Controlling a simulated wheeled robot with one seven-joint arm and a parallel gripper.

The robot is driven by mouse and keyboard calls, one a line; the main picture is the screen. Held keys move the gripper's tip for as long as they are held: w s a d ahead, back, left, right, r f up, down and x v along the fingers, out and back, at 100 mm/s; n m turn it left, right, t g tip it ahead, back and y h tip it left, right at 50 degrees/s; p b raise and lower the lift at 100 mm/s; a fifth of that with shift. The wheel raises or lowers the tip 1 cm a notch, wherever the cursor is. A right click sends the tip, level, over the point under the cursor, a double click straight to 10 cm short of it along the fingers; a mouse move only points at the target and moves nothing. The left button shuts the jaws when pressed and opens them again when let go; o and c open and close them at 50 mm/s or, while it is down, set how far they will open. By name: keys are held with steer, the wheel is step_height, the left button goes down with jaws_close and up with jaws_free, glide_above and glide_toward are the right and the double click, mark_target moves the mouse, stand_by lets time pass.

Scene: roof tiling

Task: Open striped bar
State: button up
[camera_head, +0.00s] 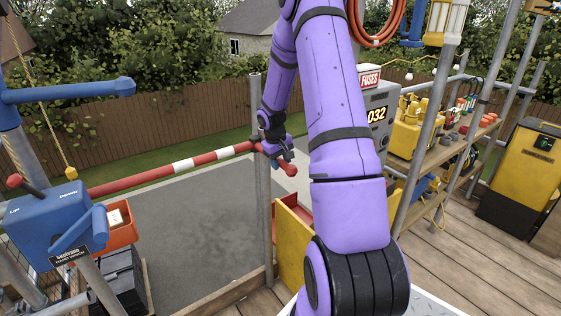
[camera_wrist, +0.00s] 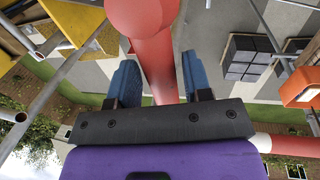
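The red-and-white striped bar (camera_head: 180,166) runs across the opening on the left in the head view, from the blue box side to the grey upright post. Its red end with a round knob (camera_head: 288,170) is at the post; the knob shows large at the top of the wrist view (camera_wrist: 142,14). My gripper (camera_head: 280,155) is at this end of the bar. In the wrist view its two blue fingers (camera_wrist: 160,75) are apart, one on each side of a red rod below the knob. A narrow gap shows at the right finger; firm contact is not visible.
A blue lever box (camera_head: 45,225) and an orange bin (camera_head: 118,228) stand at left. The grey post (camera_head: 262,205) is beside my gripper. A yellow panel (camera_head: 293,250) stands below it. A wooden shelf (camera_head: 440,155) with tools is at right. Grey flat ground lies beyond the bar.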

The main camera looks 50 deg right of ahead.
jaws_close()
steer(key=shift+a, duration=0.1)
steer(key=shift+w+a+m, duration=0.2)
steer(key=shift+a+m, duration=0.1)
steer(key=shift+a, duration=0.2)
steer(key=w+a+m+g+y, duration=0.1)
steer(key=w+a+m, duration=1)
steer(key=w+a, duration=0.1)
steer(key=shift+w+g+y, duration=0.3)
steer(key=shift+g, duration=0.1)
